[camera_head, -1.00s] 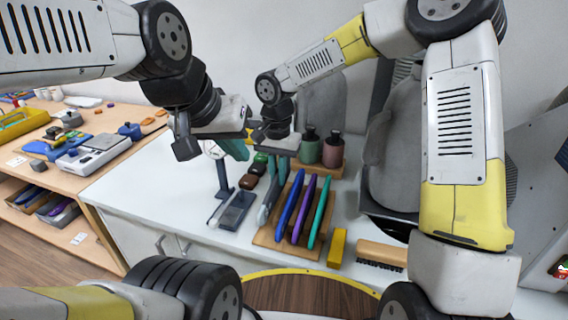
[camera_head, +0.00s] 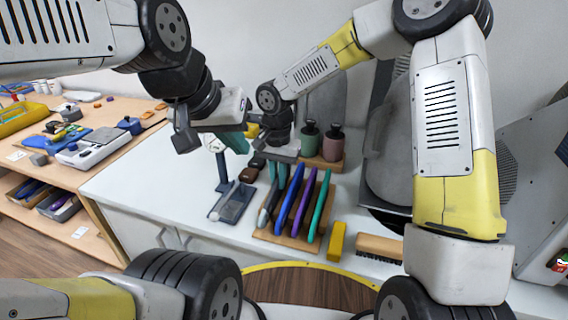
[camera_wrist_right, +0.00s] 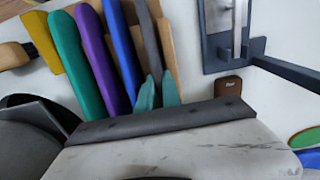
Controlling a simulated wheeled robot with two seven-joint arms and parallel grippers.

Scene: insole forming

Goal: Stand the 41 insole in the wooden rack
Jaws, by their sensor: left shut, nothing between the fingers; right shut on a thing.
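The wooden rack (camera_head: 290,241) stands on the white table and holds blue, purple and teal insoles upright, side by side. A grey insole (camera_head: 266,212) stands at the rack's left end, beside the blue one; I cannot read a size on it. My right gripper (camera_head: 277,174) is shut on the upper part of this grey insole. In the right wrist view the teal fingers (camera_wrist_right: 157,92) close on the grey insole (camera_wrist_right: 151,42), and its lower end reaches between the rack's wooden parts. My left gripper (camera_head: 237,144) is shut and empty, above and left of the rack.
A yellow block (camera_head: 337,242) and a brush (camera_head: 380,246) lie right of the rack. A dark stand with a tray (camera_head: 232,203) is to its left. Two bottles (camera_head: 321,143) stand behind. A wooden shelf table (camera_head: 95,170) is at the left.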

